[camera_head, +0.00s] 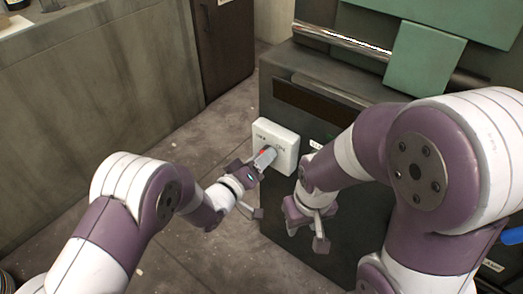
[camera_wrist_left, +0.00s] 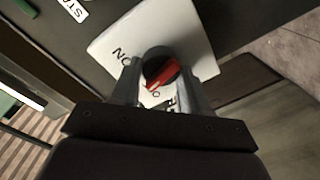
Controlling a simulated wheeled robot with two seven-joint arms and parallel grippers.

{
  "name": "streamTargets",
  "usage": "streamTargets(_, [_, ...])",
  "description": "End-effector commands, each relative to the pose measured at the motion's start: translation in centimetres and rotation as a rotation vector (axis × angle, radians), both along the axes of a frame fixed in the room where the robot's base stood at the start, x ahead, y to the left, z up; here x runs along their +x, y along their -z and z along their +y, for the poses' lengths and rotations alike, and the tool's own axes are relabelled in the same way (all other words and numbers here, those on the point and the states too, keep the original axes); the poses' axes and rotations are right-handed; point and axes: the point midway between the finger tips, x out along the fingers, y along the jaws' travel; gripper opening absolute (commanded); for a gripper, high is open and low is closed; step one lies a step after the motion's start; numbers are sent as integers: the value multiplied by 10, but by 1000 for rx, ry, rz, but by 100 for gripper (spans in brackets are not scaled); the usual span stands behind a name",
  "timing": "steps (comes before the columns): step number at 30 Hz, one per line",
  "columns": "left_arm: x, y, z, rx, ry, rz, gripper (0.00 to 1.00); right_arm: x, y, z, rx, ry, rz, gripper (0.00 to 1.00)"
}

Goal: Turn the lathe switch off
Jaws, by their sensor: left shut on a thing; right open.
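The lathe switch is a white box (camera_head: 288,136) on the front left of the dark machine, with printed lettering and a rotary knob. In the left wrist view its white face (camera_wrist_left: 110,44) carries a black-and-red knob (camera_wrist_left: 166,78), with "ON" lettering beside it. My left gripper (camera_head: 264,157) reaches it from the lower left. In the left wrist view its fingers (camera_wrist_left: 160,84) stand on both sides of the knob and are shut on it. Part of the lettering is hidden behind the fingers. My right gripper (camera_head: 307,214) is open and empty, below and right of the switch box.
The dark lathe body (camera_head: 276,86) stands behind the switch, with a metal bar (camera_head: 340,42) and green panels (camera_head: 424,60) above. A grey cabinet (camera_head: 95,90) stands at the left. Grey floor (camera_head: 165,150) lies open between cabinet and lathe. My right arm crosses close in front of the machine.

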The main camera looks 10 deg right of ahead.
Motion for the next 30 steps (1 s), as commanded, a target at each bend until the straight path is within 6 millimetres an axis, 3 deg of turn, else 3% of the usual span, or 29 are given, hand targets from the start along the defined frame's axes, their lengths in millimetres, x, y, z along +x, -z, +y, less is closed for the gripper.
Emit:
streamTargets(1, [0, -4, 1, -23, 0, 35, 14, 0, -10, 0, 0, 0, 0, 43])
streamTargets(12, [1, -2, 1, -214, -1, 280, 14, 0, -37, 0, 0, 0, 0, 43])
streamTargets(30, [1, 2, 1, -346, -1, 447, 14, 0, -51, 0, 0, 0, 0, 43])
